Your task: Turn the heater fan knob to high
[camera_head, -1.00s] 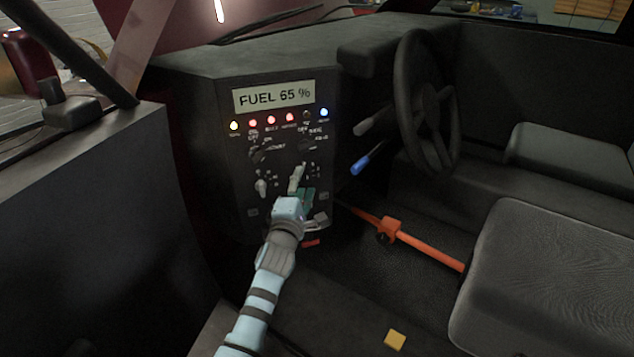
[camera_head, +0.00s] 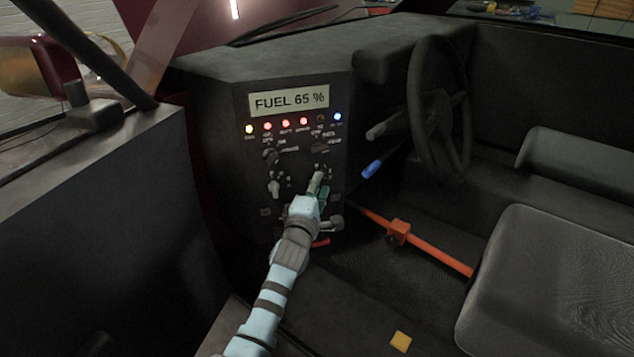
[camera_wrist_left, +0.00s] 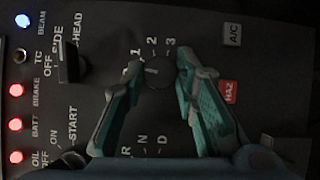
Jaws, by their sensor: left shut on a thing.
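In the left wrist view, a round dark knob (camera_wrist_left: 156,72) with a short white pointer mark sits on the black panel, with the numbers 1, 2 and 3 around it. The pointer aims left in that view, toward the side of the 1; the label there is partly hidden by a finger. My left gripper (camera_wrist_left: 158,64) has its teal and grey fingertips on either side of the knob, shut on it. In the head view, the left gripper (camera_head: 317,182) reaches the lower right of the panel, and the fingers largely cover the knob. My right gripper is not in view.
The dash panel (camera_head: 246,170) carries a FUEL 65 % display (camera_head: 289,100), lit lamps and other knobs. A red HAZ button (camera_wrist_left: 229,92) and an A/C button (camera_wrist_left: 233,34) are near. A blue-tipped lever (camera_head: 371,169), steering wheel (camera_head: 440,110) and orange bar (camera_head: 435,251) lie right.

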